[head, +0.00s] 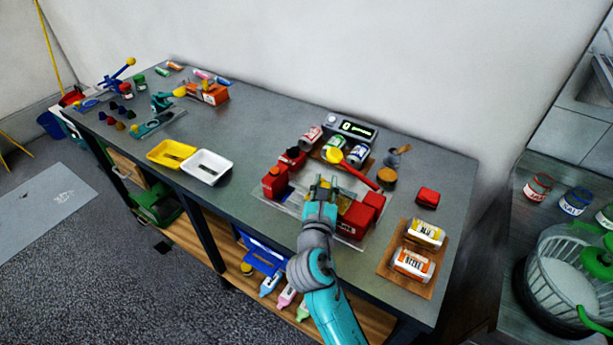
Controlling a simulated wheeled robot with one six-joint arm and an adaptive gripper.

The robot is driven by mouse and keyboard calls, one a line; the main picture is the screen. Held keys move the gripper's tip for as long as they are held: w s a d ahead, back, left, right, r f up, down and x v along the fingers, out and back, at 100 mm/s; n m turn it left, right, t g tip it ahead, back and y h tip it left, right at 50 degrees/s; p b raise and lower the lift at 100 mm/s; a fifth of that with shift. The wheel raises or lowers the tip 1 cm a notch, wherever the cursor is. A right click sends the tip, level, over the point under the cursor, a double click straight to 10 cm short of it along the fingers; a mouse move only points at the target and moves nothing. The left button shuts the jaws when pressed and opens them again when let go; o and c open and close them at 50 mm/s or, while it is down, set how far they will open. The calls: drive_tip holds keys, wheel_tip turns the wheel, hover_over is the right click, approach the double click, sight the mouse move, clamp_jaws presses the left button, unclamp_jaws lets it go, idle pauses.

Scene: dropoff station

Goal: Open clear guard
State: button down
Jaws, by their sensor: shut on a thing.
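A red machine with blocks on its left (276,182) and right (358,216) stands on the grey workbench. The clear guard (294,201) shows as a faint see-through sheet between and around these red blocks. A red lever with a yellow knob (333,155) slants across behind it. My gripper (323,184) reaches in from the front over the middle of the machine, between the blocks. Its jaws are shut on a part of the guard, as far as I can tell. My arm and fingers hide the contact and part of the right block's front.
A digital scale (352,128) and several cans stand behind the machine. A brown board (388,262) with two labelled cans lies to the right, near a red box (428,196). Yellow (172,153) and white (207,167) trays are left. Bare bench lies between trays and machine.

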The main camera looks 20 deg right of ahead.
drive_tip(key=shift+s+d, duration=0.3)
drive_tip(key=shift+s, duration=0.1)
drive_tip(key=c, duration=0.9)
unclamp_jaws()
drive_tip(key=v, duration=1.2)
